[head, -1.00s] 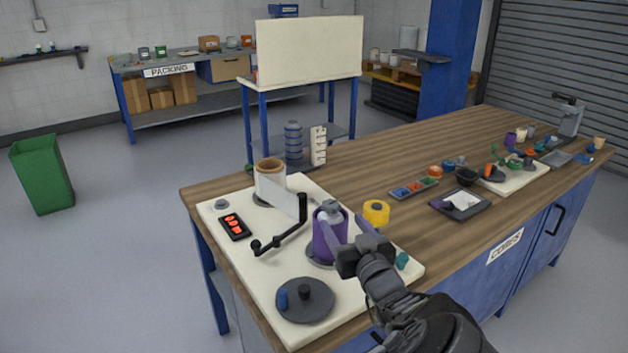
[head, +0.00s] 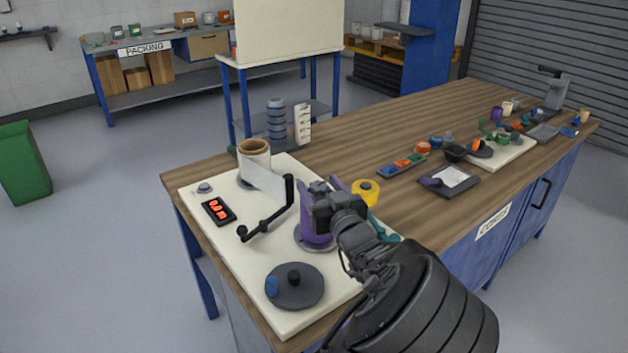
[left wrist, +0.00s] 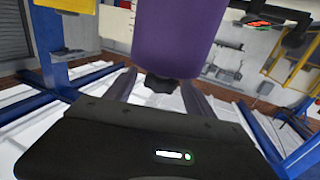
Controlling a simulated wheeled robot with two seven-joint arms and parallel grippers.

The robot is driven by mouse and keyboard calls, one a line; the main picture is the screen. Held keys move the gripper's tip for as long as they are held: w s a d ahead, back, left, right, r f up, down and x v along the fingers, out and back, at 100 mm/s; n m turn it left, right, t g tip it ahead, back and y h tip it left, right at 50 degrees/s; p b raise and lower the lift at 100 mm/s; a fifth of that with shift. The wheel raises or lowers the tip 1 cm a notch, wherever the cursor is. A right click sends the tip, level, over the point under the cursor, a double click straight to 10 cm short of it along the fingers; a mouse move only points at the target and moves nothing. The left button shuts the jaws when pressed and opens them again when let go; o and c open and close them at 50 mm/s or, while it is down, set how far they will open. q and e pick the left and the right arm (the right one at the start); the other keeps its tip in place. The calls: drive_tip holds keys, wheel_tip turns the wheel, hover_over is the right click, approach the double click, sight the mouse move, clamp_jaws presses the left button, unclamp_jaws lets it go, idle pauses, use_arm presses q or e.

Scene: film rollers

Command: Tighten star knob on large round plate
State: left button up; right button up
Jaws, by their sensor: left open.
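A large dark grey round plate (head: 297,291) lies on the cream board's front part, with a black knob (head: 293,277) at its middle and a blue handle (head: 271,286) near its rim. A purple roll (head: 315,228) stands on another grey round base. My left gripper (head: 322,193) is open at the upper end of the purple roll, away from the plate. In the left wrist view a dark lobed knob (left wrist: 161,84) shows at the end of the purple roll (left wrist: 174,38), between my open fingers. I cannot tell if they touch it. My right gripper is out of view.
A black crank arm (head: 272,217) rises left of the purple roll. A tan film roll (head: 254,158) and a dark tray with orange items (head: 219,211) are farther left. A yellow roll (head: 366,192) stands just behind my gripper. The table's middle is partly bare.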

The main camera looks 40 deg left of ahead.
sight(315, 181)
use_arm(q)
drive_tip(key=shift+x, duration=1.7)
drive_tip(key=shift+c, duration=0.2)
clamp_jaws()
